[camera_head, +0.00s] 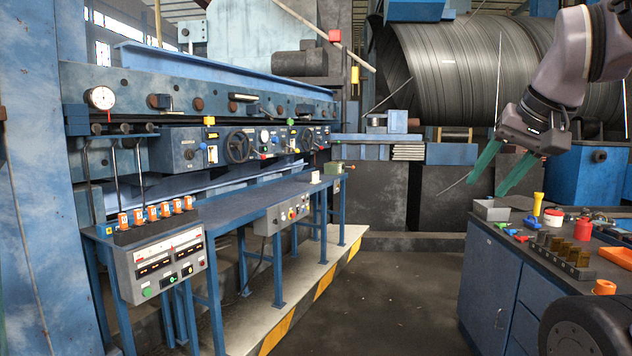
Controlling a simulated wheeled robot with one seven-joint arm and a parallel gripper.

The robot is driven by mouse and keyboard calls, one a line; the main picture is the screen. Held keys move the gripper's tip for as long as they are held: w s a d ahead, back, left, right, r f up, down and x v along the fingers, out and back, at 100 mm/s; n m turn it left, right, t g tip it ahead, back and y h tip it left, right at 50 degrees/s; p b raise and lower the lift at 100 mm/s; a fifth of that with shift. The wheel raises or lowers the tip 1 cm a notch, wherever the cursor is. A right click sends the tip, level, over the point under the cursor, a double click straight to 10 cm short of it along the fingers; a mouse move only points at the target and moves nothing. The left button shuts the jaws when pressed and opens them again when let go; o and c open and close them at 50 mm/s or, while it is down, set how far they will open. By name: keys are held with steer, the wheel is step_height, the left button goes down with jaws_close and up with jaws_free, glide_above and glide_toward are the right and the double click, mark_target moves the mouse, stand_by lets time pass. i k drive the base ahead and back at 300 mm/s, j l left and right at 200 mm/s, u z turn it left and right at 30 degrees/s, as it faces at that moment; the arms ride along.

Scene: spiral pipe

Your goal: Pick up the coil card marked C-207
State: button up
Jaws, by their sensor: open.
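I cannot make out any card marked C-207, and no lettering of that kind is readable. My gripper (485,187) is at the upper right, with its two long green fingers pointing down and left, apart, and nothing visible between them. It appears above the far left corner of the blue workbench (490,270). A small grey open box (491,209) sits on that corner, just below the fingertips in the picture. What lies inside the box is hidden.
The bench also holds a yellow torch-like tool (537,204), a red bottle (583,229), a rack of brass blocks (560,250) and an orange tray (617,256). A long blue machine (200,100) with a control box (160,267) stands left. The floor between is clear.

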mark_target(315, 175)
steer(key=i+z, duration=0.15)
steer(key=i, duration=2.05)
steer(key=i+u, duration=0.15)
steer(key=i, duration=0.3)
steer(key=i+l+u, duration=0.2)
steer(key=i, duration=0.25)
steer(key=i+l+u, duration=0.15)
steer(key=i, duration=0.25)
steer(key=i+l+u, duration=0.2)
steer(key=i, duration=0.25)
steer(key=i+l+u, duration=0.65)
steer(key=i+l, duration=0.5)
